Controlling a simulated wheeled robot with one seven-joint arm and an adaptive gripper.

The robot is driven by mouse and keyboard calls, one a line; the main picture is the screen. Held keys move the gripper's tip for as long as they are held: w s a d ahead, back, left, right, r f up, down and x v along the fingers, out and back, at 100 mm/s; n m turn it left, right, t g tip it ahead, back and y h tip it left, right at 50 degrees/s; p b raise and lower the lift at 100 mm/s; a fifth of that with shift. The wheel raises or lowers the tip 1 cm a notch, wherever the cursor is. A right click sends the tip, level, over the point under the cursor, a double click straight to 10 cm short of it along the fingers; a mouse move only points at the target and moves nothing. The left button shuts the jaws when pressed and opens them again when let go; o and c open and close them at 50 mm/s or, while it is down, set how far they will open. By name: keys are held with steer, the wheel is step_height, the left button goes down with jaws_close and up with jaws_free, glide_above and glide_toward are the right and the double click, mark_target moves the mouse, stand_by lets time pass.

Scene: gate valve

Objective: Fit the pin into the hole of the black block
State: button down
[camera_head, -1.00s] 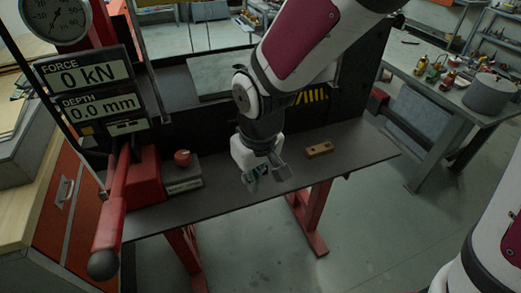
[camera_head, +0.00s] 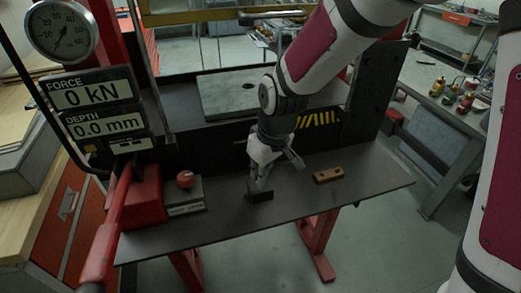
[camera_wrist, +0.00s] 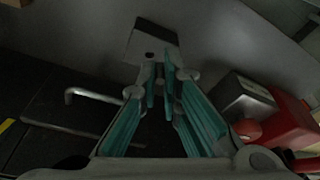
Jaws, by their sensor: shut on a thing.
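The black block (camera_head: 261,196) sits on the dark bench top near its front edge. In the wrist view the block (camera_wrist: 165,42) lies just beyond my fingertips, and a small dark round hole shows in its face. My gripper (camera_head: 259,184) points down close to the block. In the wrist view its teal-padded fingers (camera_wrist: 160,77) are drawn together on a thin, pale piece that I take to be the pin. The pin is mostly hidden between the pads. I cannot tell whether its end touches the block or is in line with the hole.
A brown block with holes (camera_head: 328,175) lies to the right. A grey block with a red knob (camera_head: 185,180) stands to the left beside the red press base (camera_head: 141,198). The press displays (camera_head: 92,92) read 0 kN and 0.0 mm. Bench room is clear between these.

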steer(key=shift+w, duration=0.9)
steer(key=shift+s+d+p+x, duration=0.15)
steer(key=shift+p+x, duration=0.05)
steer(key=shift+x, duration=0.7)
steer(key=shift+s+d+p+x, duration=0.1)
steer(key=shift+s+p+x, duration=0.05)
steer(key=shift+x, duration=0.7)
steer(key=shift+f, duration=0.2)
steer(key=shift+f, duration=0.1)
steer(key=shift+s+d+f, duration=0.1)
steer(key=shift+s+f, duration=0.05)
steer(key=shift+f, duration=0.35)
steer(key=c, duration=1.8)
jaws_free()
steer(key=shift+o, duration=0.2)
steer(key=shift+f, duration=0.15)
steer(key=shift+d, duration=0.1)
